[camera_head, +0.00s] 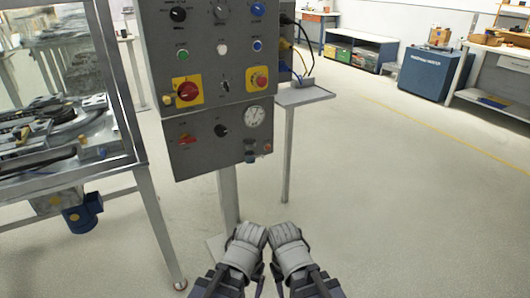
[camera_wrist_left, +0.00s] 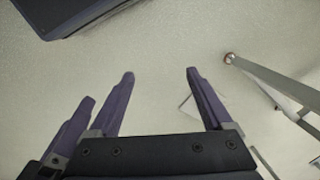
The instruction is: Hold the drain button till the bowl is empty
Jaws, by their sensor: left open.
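A grey control panel (camera_head: 215,75) on a post stands ahead of me. In the left wrist view my left gripper (camera_wrist_left: 160,73) is open and empty over the floor. The right one's fingers are not clear.
A glass-sided machine frame (camera_head: 140,170) stands at the left, with a blue motor (camera_head: 82,214) under it. A small grey shelf (camera_head: 305,96) on a leg is right of the panel. A blue cabinet (camera_head: 430,74) and workbenches stand farther back. The floor at the right is clear.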

